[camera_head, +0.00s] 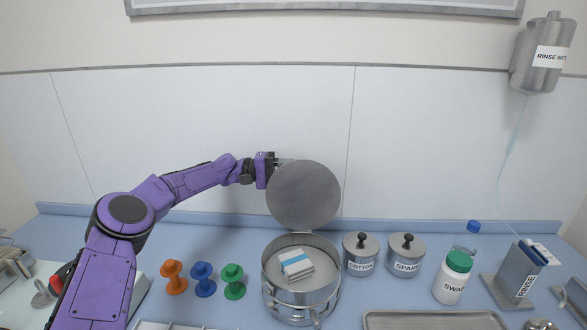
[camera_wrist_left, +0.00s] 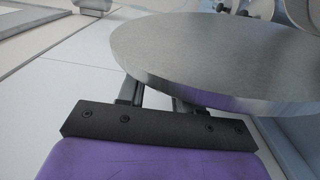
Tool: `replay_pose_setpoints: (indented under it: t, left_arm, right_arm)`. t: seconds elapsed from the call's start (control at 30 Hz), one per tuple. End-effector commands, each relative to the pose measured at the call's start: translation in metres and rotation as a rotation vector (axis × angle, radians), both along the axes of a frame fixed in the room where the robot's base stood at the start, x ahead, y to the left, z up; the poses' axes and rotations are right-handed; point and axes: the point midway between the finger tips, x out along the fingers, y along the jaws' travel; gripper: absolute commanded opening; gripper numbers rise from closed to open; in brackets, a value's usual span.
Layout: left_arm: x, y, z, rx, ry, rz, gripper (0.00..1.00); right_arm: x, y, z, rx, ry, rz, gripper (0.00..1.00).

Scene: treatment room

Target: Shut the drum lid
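The steel drum (camera_head: 300,299) stands open on the blue counter, with a stack of white packets with a blue band (camera_head: 297,264) inside. Its round grey lid (camera_head: 304,195) stands raised, roughly upright, at the drum's back edge. My left gripper (camera_head: 284,162) is at the lid's upper left edge, its fingers reaching behind the lid. In the left wrist view the lid (camera_wrist_left: 220,60) covers the fingertips of the gripper (camera_wrist_left: 158,95). The visible parts of the two fingers stand apart, with nothing seen between them. Contact with the lid is not clear. My right gripper is not in view.
Two lidded steel jars, cotton (camera_head: 360,256) and a second one (camera_head: 405,257), stand right of the drum. A swab bottle (camera_head: 452,278) and a steel tray (camera_head: 435,320) are at right.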

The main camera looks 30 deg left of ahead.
Motion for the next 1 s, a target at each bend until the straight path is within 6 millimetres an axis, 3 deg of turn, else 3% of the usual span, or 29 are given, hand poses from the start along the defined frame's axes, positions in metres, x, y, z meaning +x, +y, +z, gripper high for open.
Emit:
replay_pose_setpoints:
  t: [0.17, 0.27, 0.67, 1.0]
  left_arm:
    - [0.000, 0.000, -0.001, 0.000, 0.000, 0.000, 0.32]
    - [0.000, 0.001, -0.001, 0.000, 0.000, 0.000, 0.00]
    - [-0.005, -0.001, -0.003, 0.015, -0.025, 0.000, 0.00]
    - [-0.031, -0.015, 0.002, 0.107, -0.217, -0.003, 0.00]
  right_arm:
    - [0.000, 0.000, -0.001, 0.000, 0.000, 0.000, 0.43]
    - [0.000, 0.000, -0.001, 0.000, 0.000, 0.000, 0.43]
    - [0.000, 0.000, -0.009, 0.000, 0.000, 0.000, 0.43]
    - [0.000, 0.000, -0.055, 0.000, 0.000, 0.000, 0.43]
